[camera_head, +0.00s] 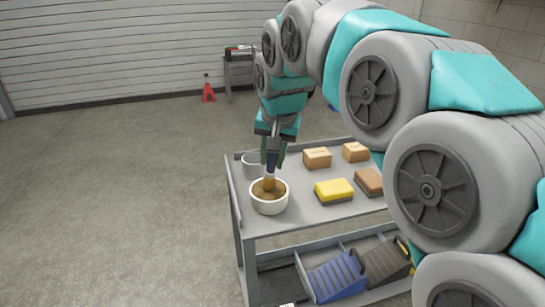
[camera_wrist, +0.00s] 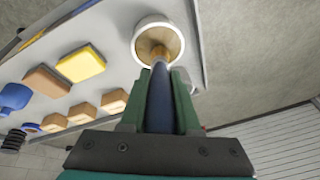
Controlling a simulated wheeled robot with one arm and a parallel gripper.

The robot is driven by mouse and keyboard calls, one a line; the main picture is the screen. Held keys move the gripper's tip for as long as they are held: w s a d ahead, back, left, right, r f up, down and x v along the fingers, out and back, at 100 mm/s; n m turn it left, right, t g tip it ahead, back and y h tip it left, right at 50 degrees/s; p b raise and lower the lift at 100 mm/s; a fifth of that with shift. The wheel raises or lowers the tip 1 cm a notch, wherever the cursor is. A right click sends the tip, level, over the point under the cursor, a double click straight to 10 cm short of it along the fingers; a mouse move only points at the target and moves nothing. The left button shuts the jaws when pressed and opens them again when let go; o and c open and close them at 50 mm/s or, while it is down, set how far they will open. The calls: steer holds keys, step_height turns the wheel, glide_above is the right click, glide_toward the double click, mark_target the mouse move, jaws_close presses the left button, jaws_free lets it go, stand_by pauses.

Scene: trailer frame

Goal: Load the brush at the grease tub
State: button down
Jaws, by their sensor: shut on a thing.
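The grease tub (camera_head: 269,206) is a round white bowl with brown grease in it, at the front left corner of the cart's top. It also shows at the top of the wrist view (camera_wrist: 141,42). My gripper (camera_head: 272,157) is above the tub, shut on the dark blue handle of the brush (camera_wrist: 160,98). The brush points down, and its tan lower part (camera_head: 269,184) is inside the tub's rim, at the grease. The bristle tips are hidden, so I cannot tell how deep they are.
The grey cart top (camera_head: 300,213) also holds a grey pot (camera_head: 251,166) behind the tub, a yellow sponge (camera_head: 334,191), a brown block (camera_head: 369,182) and cardboard boxes (camera_head: 317,158). Open floor lies left.

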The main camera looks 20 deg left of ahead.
steer(key=shift+r+p, duration=1.45)
steer(key=shift+r, duration=2.05)
